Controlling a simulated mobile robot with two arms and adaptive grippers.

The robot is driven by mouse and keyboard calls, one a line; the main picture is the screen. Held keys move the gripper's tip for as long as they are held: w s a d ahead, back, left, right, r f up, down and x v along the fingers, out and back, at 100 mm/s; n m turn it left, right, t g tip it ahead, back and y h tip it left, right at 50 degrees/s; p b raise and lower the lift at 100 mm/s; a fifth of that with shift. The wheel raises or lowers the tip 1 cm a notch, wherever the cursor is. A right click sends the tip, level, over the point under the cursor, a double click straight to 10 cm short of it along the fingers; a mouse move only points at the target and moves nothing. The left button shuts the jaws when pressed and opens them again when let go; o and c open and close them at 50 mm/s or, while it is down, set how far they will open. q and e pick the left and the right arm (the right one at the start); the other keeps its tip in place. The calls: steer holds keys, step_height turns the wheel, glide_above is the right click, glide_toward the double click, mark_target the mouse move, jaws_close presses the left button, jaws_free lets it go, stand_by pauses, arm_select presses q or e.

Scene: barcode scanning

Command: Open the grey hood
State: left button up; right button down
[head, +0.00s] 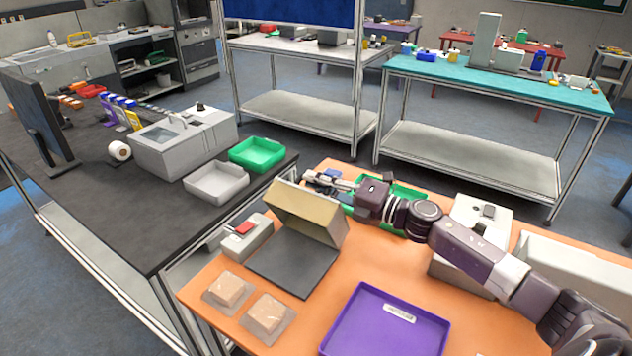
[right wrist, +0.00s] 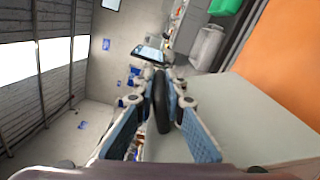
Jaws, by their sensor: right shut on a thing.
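The grey hood (head: 330,226) stands raised and tilted at the back edge of a dark flat base plate (head: 292,266) on the orange table. Its olive-beige face (head: 303,208) shows toward the front left. My right gripper (head: 322,180) is at the hood's upper far side, its arm reaching in from the right. In the right wrist view the gripper (right wrist: 161,88) is shut on a dark handle (right wrist: 162,108), with the pale hood surface (right wrist: 245,118) beside it on the right. The handle is hidden in the head view. My left gripper is not in view.
A purple tray (head: 352,322) lies at the front of the orange table. Two wrapped packets (head: 229,288) lie at its left. A small box with a red top (head: 243,230) stands left of the base plate. A green tray (head: 408,192) is partly behind my right arm.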

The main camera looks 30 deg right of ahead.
steer(key=w+d+f+m+b, duration=0.2)
steer(key=w+d+m, duration=0.1)
steer(key=d+m, duration=0.2)
steer(key=shift+w+d+f, duration=0.25)
steer(key=shift+d+f, duration=0.1)
steer(key=shift+d, duration=0.1)
steer(key=c, duration=2)
jaws_free()
steer(key=shift+a+r, duration=0.1)
steer(key=shift+s, duration=0.15)
steer(key=v, duration=0.7)
steer(key=shift+s+d, duration=0.1)
steer(key=shift+d, duration=0.1)
